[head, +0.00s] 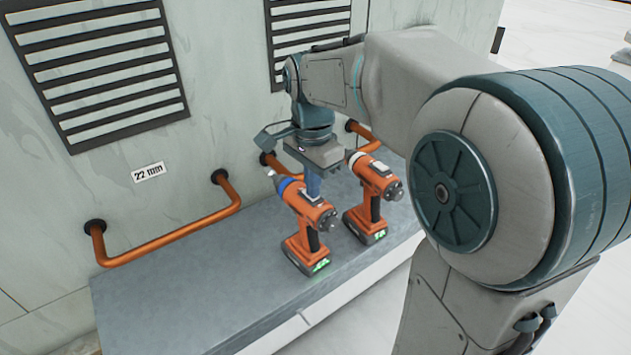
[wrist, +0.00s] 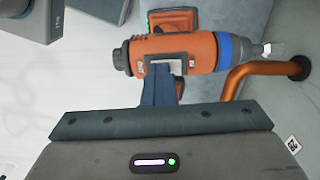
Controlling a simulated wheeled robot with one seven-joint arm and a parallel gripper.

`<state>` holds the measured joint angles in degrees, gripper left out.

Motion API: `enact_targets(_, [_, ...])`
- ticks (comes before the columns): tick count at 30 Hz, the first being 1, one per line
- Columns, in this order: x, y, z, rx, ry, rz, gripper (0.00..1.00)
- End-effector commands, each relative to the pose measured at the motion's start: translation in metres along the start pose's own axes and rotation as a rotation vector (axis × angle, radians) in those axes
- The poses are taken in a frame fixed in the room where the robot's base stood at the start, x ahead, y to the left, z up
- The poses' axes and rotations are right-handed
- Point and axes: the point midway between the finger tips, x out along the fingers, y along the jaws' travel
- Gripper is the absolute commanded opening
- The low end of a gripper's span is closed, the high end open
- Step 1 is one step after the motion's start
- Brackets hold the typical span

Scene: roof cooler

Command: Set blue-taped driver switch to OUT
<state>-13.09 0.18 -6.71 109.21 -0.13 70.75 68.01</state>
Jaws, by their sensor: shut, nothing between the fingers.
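The blue-taped driver (head: 310,215) stands upright on a grey ledge, an orange tool with a blue band near its nose. In the wrist view the same driver (wrist: 205,50) lies across the upper middle, with its blue tape at right. A pale switch (wrist: 162,63) shows on its body between small light marks, too small to read.
A second orange driver (head: 375,185) with a white band stands close at right. The grey ledge (head: 180,300) is clear at left.

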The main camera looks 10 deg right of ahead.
Motion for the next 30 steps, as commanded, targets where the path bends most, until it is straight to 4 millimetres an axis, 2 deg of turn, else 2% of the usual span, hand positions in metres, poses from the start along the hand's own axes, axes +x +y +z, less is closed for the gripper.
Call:
enact_targets(1, [0.007,-0.001,0.001,0.001,-0.006,0.015,0.0])
enact_targets(7, [0.007,-0.01,0.001,0.002,-0.005,0.01,0.0])
enact_targets(17, [0.006,-0.011,0.001,0.002,-0.005,0.007,0.0])
enact_targets(23, [-0.014,-0.008,0.0,0.003,-0.004,0.003,0.0])
enact_targets(30, [-0.056,-0.002,-0.001,0.005,0.002,-0.012,0.0])
